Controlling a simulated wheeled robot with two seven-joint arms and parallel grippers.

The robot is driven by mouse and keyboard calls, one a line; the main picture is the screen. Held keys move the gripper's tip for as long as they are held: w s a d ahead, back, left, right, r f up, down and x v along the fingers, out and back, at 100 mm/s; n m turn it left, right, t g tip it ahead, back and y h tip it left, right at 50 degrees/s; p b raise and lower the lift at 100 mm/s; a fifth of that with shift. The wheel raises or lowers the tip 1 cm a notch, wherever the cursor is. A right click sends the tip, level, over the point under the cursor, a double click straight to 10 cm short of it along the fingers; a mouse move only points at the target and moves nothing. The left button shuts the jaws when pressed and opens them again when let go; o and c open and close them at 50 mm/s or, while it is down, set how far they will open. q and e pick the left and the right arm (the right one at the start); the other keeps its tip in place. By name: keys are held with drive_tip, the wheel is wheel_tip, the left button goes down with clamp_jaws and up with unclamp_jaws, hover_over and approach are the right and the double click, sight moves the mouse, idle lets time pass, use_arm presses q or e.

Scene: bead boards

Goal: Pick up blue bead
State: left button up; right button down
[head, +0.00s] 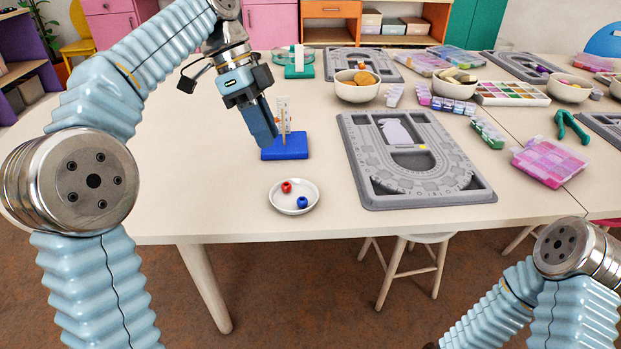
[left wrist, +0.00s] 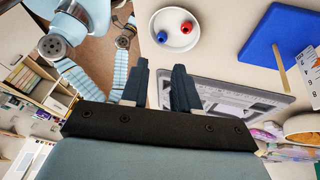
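The blue bead (head: 302,202) lies in a small white dish (head: 273,202), close to a red bead (head: 286,187). In the left wrist view the blue bead (left wrist: 162,37) and red bead (left wrist: 187,27) sit in the dish beyond the fingertips. My left gripper (head: 268,142) points down over the table, behind and left of the dish, beside the blue base. In the left wrist view its two fingers (left wrist: 160,72) are apart with nothing between them. My right gripper is not in view; only my right arm shows at lower right.
A blue base (head: 290,152) with an upright wooden stick (head: 283,128) stands behind the dish. A grey bead board (head: 480,196) lies to its right. Bowls and bead boxes fill the back and right. The table left of the dish is clear.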

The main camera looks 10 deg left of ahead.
use_arm(q)
drive_tip(key=b, duration=0.2)
approach(299, 199)
drive_tip(key=x, duration=0.2)
drive_tip(key=shift+w+f, duration=0.15)
drive_tip(key=shift+f, duration=0.2)
drive_tip(key=shift+b+x, duration=0.5)
drive_tip(key=shift+x, duration=2.55)
drive_tip(key=shift+d+r, duration=0.1)
drive_tip(key=shift+d, duration=0.05)
drive_tip(key=shift+c, duration=0.3)
clamp_jaws()
